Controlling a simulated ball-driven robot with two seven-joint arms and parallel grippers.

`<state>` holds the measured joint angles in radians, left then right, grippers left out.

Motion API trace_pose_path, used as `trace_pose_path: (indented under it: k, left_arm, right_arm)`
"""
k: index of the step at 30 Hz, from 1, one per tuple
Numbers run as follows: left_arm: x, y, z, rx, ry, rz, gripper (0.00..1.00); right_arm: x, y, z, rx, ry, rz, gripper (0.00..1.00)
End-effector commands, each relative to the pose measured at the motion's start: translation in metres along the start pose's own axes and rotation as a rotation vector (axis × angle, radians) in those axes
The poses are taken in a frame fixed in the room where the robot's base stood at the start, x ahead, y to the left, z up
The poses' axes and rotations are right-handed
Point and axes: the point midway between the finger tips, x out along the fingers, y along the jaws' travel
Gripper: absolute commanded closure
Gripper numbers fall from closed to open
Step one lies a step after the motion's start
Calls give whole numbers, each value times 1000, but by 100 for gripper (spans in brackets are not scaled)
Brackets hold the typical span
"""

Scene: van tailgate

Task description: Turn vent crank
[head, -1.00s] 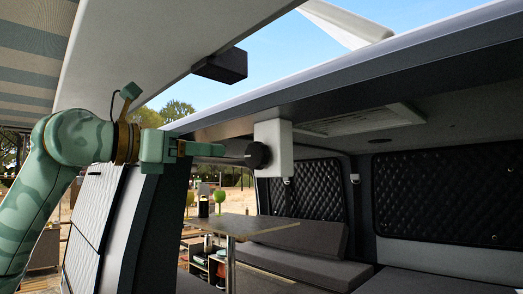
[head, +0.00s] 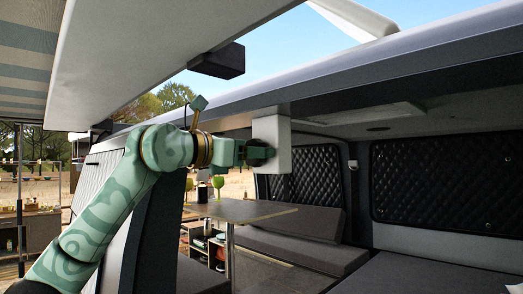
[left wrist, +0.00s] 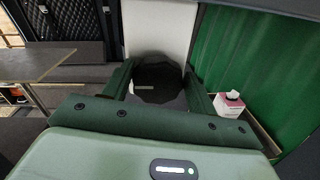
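The vent crank shows as a dark, round, faceted knob (left wrist: 158,82) in the left wrist view. It sits on a white housing (head: 270,130) that hangs under the van's roof edge, left of centre in the head view. My left gripper (head: 262,153) is level with the knob, against the housing's left side in the head view. In the left wrist view its two green fingers are apart, one on each side of the knob. Whether they touch the knob is hard to tell. My right gripper is not in view.
The raised tailgate (head: 130,65) and dark roof edge (head: 380,80) are close above the arm. Below are a table (head: 240,211) and grey cushions (head: 300,250). A green curtain (left wrist: 250,60) and a tissue box (left wrist: 229,104) are right of the crank in the wrist view.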

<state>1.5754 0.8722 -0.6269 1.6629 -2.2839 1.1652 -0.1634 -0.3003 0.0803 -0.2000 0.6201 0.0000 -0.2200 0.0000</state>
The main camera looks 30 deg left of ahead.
Motion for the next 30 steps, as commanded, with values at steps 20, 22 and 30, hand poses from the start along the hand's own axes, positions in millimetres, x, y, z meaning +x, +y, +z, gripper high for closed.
trace_pose_path:
  k: [20, 22, 30]
  left_arm:
    - [1, -1, -1, -160, -10, -1, 71]
    - [1, -1, -1, -159, -10, -1, 31]
    - [0, 0, 0, -158, -12, 1, 27]
  right_arm:
    - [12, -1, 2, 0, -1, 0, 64]
    - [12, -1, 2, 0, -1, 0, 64]
    - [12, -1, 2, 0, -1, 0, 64]
